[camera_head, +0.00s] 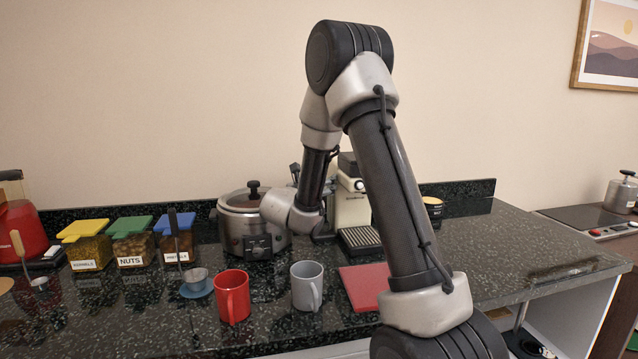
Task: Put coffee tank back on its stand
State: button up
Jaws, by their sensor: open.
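A cream coffee machine (352,208) with a ribbed drip tray (360,240) stands at the back of the dark speckled counter, partly hidden by my arm. I cannot pick out a separate coffee tank or its stand with certainty. A small dark can with a yellow band (433,207) stands right of the machine, beyond my arm. My arm arches over the counter, and its wrist is in front of the machine's left side, close to the silver lidded cooker (250,228). My gripper's fingers are hidden behind the wrist.
A red mug (232,297), grey mug (307,287) and red board (366,286) occupy the front. Left are jars with yellow (84,245), green (133,242) and blue lids (174,240), and a metal cup on a blue saucer (196,285). The counter's right part (530,245) is clear.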

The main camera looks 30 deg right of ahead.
jog(key=shift+a+r, duration=0.1)
jog(key=shift+r, duration=0.05)
jog(key=v, duration=1.2)
